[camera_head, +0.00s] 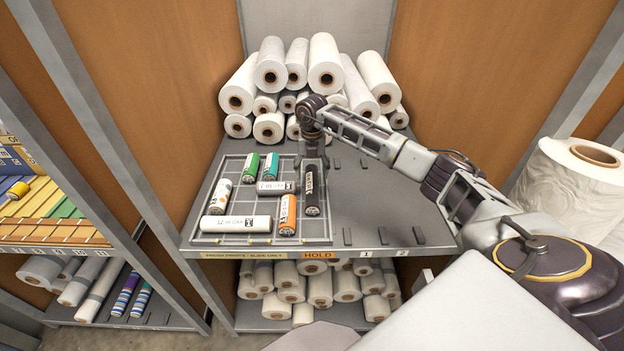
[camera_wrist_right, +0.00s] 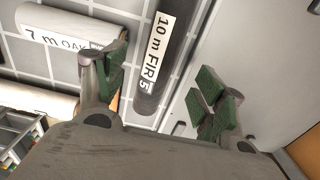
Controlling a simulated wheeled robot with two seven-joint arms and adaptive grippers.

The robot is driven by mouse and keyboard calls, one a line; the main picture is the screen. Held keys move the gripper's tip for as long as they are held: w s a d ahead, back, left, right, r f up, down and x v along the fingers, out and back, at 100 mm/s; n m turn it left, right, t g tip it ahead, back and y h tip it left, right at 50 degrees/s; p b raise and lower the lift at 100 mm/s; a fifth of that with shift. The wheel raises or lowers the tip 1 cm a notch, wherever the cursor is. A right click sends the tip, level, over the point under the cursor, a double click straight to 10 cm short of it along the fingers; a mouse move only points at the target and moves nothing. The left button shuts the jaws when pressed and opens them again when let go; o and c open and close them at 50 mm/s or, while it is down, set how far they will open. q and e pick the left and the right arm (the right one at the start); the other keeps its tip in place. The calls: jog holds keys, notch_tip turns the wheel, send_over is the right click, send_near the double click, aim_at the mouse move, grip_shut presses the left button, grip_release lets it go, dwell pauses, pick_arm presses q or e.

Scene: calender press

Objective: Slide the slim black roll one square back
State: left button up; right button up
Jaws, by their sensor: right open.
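The slim black roll (camera_head: 312,200) lies lengthwise, front to back, at the right side of a gridded board (camera_head: 208,190) on the shelf. Its white label reads "10 m FIR 5" in the right wrist view (camera_wrist_right: 180,45). My right gripper (camera_head: 311,160) is over the roll's back end, pointing down. In the wrist view its green-padded fingers (camera_wrist_right: 160,85) are spread apart, one on each side of the roll, with nothing held. Whether they reach down to the roll's level is hard to tell. My left gripper is not in view.
White rolls (camera_head: 325,65) are stacked behind. The shelf right of the board is mostly clear.

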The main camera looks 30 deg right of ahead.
aim_at(312, 183)
jog(key=shift+r, duration=2)
